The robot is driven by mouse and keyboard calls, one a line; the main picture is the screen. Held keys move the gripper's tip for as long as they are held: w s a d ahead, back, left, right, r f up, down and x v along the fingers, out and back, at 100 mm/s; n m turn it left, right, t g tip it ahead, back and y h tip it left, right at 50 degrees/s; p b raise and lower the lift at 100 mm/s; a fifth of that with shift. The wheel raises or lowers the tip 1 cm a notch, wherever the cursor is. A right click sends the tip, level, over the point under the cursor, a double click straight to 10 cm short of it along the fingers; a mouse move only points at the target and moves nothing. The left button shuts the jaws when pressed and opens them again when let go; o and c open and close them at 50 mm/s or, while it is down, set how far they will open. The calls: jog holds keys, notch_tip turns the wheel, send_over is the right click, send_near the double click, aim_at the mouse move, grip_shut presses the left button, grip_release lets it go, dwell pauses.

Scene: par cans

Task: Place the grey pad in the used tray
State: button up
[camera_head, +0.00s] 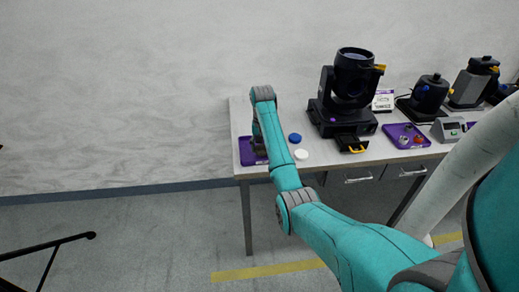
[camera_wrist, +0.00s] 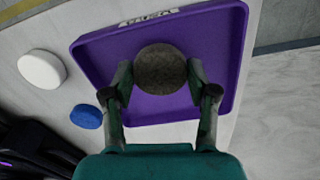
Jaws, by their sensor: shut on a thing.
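The grey pad (camera_wrist: 160,69) is a dark round disc in the wrist view, held between the two fingers of my gripper (camera_wrist: 162,84). The used tray (camera_wrist: 226,66) is purple with a raised rim and a white label on one edge. The pad appears over the tray's floor; I cannot tell whether it touches it. In the head view the tray (camera_head: 243,150) lies at the left end of the table, with my gripper (camera_head: 259,148) over it. The pad is hidden by my arm there.
A blue disc (camera_head: 295,138) and a white disc (camera_head: 301,154) lie right of the tray. A black stage light (camera_head: 350,90) stands farther right on the table (camera_head: 238,115). Another purple tray (camera_head: 390,131) holds small parts. The table's left edge is close to the used tray.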

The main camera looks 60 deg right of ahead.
jog(key=shift+f, duration=0.95)
jog(key=shift+f, duration=0.15)
jog(key=o, duration=0.8)
